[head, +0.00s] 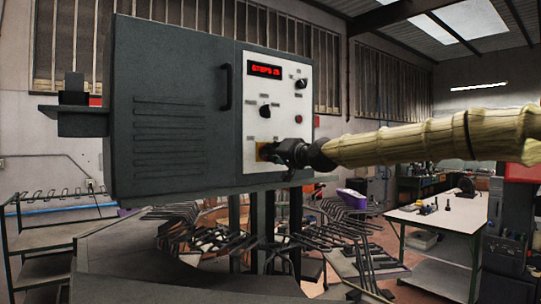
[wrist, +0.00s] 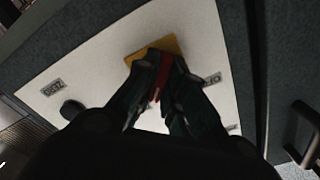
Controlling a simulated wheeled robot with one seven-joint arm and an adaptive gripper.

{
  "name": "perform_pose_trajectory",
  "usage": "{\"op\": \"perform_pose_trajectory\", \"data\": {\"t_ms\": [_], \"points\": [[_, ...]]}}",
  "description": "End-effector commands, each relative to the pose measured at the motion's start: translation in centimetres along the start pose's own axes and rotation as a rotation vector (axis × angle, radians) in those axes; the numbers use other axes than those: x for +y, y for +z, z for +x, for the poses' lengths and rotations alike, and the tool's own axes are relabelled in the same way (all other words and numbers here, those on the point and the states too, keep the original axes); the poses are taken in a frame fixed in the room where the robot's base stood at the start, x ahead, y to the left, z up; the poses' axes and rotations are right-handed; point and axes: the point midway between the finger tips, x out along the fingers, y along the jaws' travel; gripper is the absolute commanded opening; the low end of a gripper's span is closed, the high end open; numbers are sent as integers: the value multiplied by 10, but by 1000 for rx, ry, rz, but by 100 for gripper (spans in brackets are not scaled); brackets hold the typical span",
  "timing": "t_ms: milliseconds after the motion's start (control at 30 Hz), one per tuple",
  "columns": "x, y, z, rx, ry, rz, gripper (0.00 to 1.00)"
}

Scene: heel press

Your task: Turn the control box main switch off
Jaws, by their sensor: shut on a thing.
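The control box (head: 170,120) is a dark grey cabinet with a white control panel (head: 278,100) on its right part. The main switch has a yellow plate (head: 262,150) low on the panel, and the plate also shows in the wrist view (wrist: 172,43). Its red handle (wrist: 164,78) sits between my fingers. My gripper (head: 280,152) reaches in from the right and is shut on the red handle, as the wrist view shows my fingers (wrist: 163,66) on both sides of it. My fingers hide most of the switch, so its exact angle and markings cannot be read.
A red lit display (head: 265,70), an upper knob (head: 301,83), a middle knob (head: 265,111) and a red button (head: 298,118) are on the panel. The box door has a black handle (head: 226,87). A rack of dark bars stands below. A white-topped workbench (head: 440,217) is at right.

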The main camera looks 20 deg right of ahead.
Motion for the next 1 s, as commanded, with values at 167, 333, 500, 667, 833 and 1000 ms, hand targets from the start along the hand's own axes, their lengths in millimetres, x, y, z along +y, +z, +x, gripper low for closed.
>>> {"op": "perform_pose_trajectory", "data": {"t_ms": [167, 333, 500, 667, 833, 1000], "points": [[4, 3, 0, 0, 1, -81, 0], [6, 5, 0, 0, 2, -212, 0], [5, 4, 0, 0, 2, -371, 0], [4, 3, 0, 0, 2, -525, 0], [4, 3, 0, -2, 2, -686, 0], [3, 2, 0, -1, 2, -847, 0]]}}
